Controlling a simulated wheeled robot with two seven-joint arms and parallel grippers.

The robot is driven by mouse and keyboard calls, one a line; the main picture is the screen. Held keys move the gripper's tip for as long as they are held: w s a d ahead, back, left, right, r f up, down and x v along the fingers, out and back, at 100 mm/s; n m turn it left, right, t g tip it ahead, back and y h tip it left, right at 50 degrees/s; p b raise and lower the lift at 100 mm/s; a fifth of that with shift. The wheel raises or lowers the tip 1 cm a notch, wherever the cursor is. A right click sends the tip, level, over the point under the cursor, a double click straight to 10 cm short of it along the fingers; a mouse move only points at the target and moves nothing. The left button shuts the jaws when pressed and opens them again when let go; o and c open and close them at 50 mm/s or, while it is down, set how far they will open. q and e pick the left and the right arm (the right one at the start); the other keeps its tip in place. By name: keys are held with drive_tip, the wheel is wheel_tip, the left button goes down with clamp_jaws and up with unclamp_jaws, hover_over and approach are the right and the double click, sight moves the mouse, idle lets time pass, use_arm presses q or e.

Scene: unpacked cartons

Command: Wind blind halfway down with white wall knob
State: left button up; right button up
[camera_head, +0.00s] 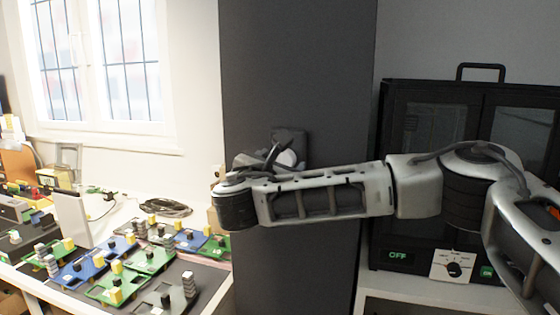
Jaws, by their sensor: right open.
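The white wall knob (288,158) sits on a dark plate (290,138) on the dark grey wall column. My right arm reaches in from the right, and its gripper (275,154) is open beside the knob, overlapping it in the picture. The wrist and forearm hide the lower part of the knob and plate. I cannot tell whether the fingers touch the knob. The window (98,62) at the upper left shows bare barred panes; no blind is clearly visible over them. My left gripper is not in view.
A table at the left holds several blue and green trays (145,259) with small blocks, a white upright panel (72,218) and a coiled black cable (165,207). A black cabinet (430,110) with a dial and OFF label stands at the right, behind my arm.

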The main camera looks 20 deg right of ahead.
drive_tip(key=c, duration=1)
drive_tip(key=shift+f+b, duration=0.1)
drive_tip(key=shift+b, duration=0.2)
